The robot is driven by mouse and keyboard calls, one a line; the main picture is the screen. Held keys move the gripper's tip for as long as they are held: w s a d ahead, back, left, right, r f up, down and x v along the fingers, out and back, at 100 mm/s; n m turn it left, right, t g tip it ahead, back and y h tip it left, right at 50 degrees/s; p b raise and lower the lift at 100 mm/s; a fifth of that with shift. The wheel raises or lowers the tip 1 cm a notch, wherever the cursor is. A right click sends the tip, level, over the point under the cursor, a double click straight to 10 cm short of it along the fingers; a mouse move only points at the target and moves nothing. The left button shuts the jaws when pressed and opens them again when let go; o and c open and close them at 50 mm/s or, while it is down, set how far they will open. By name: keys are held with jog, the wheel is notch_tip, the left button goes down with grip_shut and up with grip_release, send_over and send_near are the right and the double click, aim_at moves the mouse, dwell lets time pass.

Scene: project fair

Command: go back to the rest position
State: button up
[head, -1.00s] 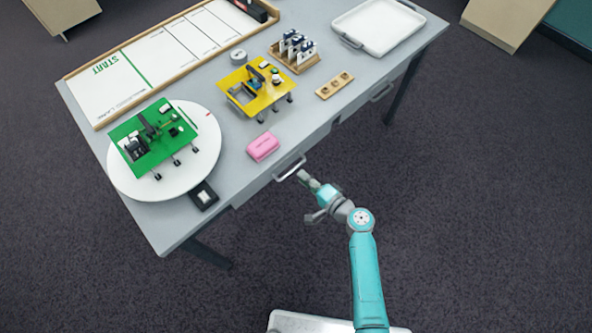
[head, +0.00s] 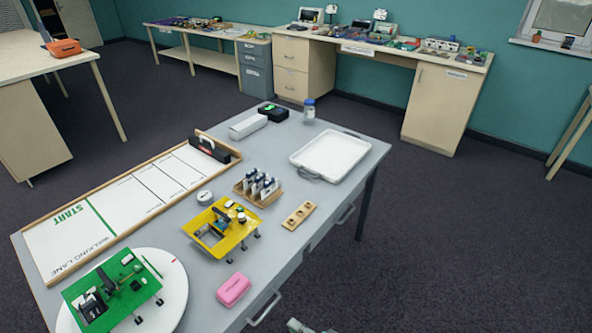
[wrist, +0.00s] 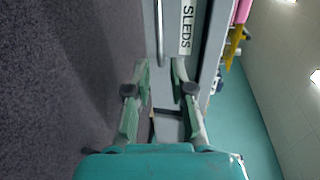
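My gripper (wrist: 160,72) shows in the wrist view with its two fingers apart and nothing between them. Beyond the fingers is the grey table's drawer front, with a bar handle (wrist: 159,45) and a label reading "SLEDS" (wrist: 186,28). In the head view only a small pale piece of my arm shows at the bottom edge, below the table's near edge. The rest of the arm is out of that view.
The grey table (head: 330,202) holds a green model (head: 128,288) on a white disc, a yellow model (head: 222,243), a pink block (head: 234,290), a white tray (head: 331,157) and a walking-lane board (head: 120,205). Open carpet (head: 470,250) lies to the right.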

jog(key=s+d+f+h, duration=0.2)
jog(key=s+d, duration=0.1)
jog(key=s, duration=0.3)
jog(key=s+d+f+h, duration=0.3)
jog(key=s, duration=0.3)
jog(key=s+d+r+n+t+h, duration=0.1)
jog(key=s+d+r+h, duration=0.15)
jog(key=s, duration=0.25)
jog(key=s+d+r+n+t+h, duration=0.1)
jog(key=s+d+h, duration=0.1)
jog(key=s+d, duration=0.25)
jog(key=s+d+r+n+t+h, duration=0.1)
jog(key=s+r, duration=0.3)
jog(key=r, duration=0.4)
jog(key=s+d+r+n+t, duration=0.1)
jog(key=s+d+r+n, duration=0.1)
jog(key=s+r, duration=0.3)
jog(key=s+d+r+n+t+h, duration=0.1)
jog(key=s+r, duration=0.3)
jog(key=r, duration=0.7)
jog(key=shift+s+d+n+h, duration=0.35)
jog(key=shift+d+n, duration=0.05)
jog(key=shift+n, duration=0.4)
